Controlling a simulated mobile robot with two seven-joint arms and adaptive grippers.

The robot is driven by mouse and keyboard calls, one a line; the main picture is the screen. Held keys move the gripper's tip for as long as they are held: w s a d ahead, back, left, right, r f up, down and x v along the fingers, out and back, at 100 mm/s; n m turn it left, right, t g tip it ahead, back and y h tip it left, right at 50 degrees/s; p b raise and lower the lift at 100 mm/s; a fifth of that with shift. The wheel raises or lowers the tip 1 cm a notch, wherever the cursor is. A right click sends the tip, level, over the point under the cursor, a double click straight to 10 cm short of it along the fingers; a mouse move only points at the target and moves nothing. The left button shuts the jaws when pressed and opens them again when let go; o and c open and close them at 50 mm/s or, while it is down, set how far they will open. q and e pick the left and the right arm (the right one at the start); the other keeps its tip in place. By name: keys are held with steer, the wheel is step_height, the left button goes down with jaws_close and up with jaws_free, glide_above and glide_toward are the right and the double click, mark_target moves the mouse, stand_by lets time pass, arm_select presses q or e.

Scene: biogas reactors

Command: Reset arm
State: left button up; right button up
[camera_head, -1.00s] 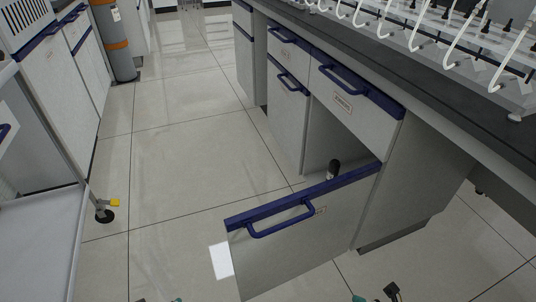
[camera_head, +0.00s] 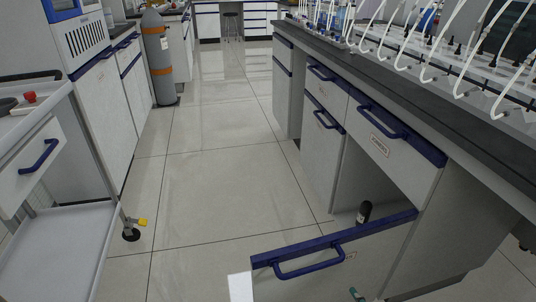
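The task names only my arm. Just a small teal tip of what looks like my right gripper (camera_head: 356,294) shows at the bottom edge, in front of the open cabinet door. The rest of it is cut off, so its fingers cannot be judged. My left gripper is out of view.
A cabinet door (camera_head: 330,272) with a blue handle stands open below the right bench (camera_head: 440,95). A dark bottle-like object (camera_head: 364,212) shows behind its top edge. A trolley (camera_head: 60,245) stands at left, a grey gas cylinder (camera_head: 157,60) beyond. The middle floor is clear.

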steer(key=s+a+f+m+g, duration=0.1)
steer(key=s+a+m+g, duration=0.1)
steer(key=s+m+g, duration=0.4)
arm_select(q)
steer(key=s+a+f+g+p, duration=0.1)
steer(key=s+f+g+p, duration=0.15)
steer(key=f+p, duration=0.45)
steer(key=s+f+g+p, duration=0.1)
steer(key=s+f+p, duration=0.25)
steer(key=p, duration=0.75)
arm_select(e)
steer(key=s+d+f+n+g, duration=0.1)
steer(key=s+f+g, duration=0.2)
steer(key=s+f, duration=0.6)
arm_select(q)
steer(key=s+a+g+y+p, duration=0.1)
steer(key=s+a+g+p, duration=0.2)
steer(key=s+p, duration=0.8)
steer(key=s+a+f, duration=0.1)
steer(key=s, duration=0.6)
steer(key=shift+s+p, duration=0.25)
steer(key=shift+p, duration=0.05)
arm_select(e)
steer(key=s+d+f+g, duration=0.1)
steer(key=s+d, duration=0.1)
steer(key=s, duration=0.6)
steer(key=s+d+f+g+h, duration=0.1)
steer(key=s+d, duration=0.1)
steer(key=s, duration=0.6)
steer(key=shift+s+f+g, duration=0.3)
